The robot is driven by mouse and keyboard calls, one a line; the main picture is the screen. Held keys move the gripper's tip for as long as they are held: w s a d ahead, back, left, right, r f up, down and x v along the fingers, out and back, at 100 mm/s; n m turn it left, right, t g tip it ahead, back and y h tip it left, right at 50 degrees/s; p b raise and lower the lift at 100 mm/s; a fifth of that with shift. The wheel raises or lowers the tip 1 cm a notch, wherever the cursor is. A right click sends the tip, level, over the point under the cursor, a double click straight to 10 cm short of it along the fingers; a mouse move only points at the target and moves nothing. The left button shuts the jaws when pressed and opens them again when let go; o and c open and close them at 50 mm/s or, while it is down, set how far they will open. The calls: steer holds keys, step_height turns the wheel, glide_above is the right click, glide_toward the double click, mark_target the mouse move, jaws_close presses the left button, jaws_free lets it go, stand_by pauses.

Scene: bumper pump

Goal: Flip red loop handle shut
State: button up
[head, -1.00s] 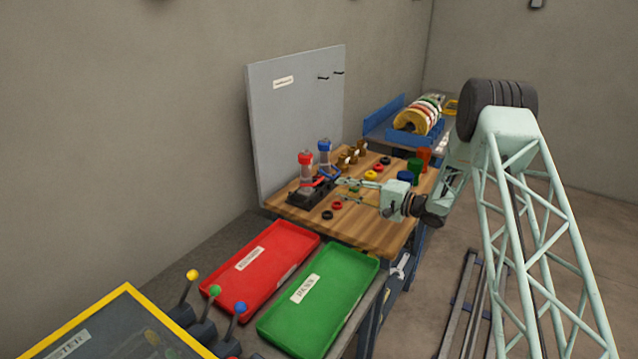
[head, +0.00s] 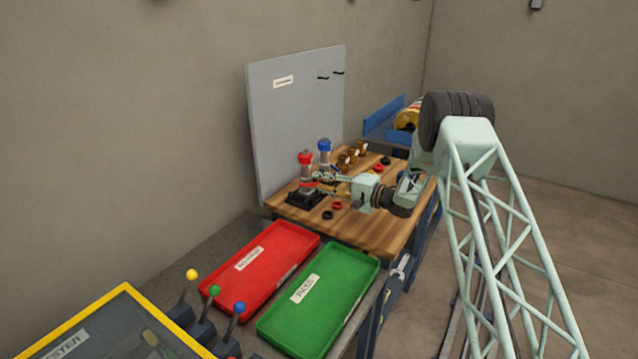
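The red loop handle (head: 308,185) is a small red piece low at the red-topped pump (head: 305,158), above a black base (head: 305,199) on the wooden bench. Its exact angle is too small to tell. My gripper (head: 321,184) comes in from the right, its two fingers spread apart and its tips beside the red handle. I cannot tell whether they touch it. A blue-topped pump (head: 324,146) stands just behind; its lower part is hidden by my gripper.
Small black and red rings (head: 337,206) lie on the wooden bench top (head: 375,236) in front of my gripper. A red tray (head: 262,290) and a green tray (head: 335,313) lie nearer. A grey upright panel (head: 290,110) stands behind the pumps. Brown parts (head: 352,152) stand at the back.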

stand_by(0.3)
jaws_close()
steer(key=shift+r, duration=0.1)
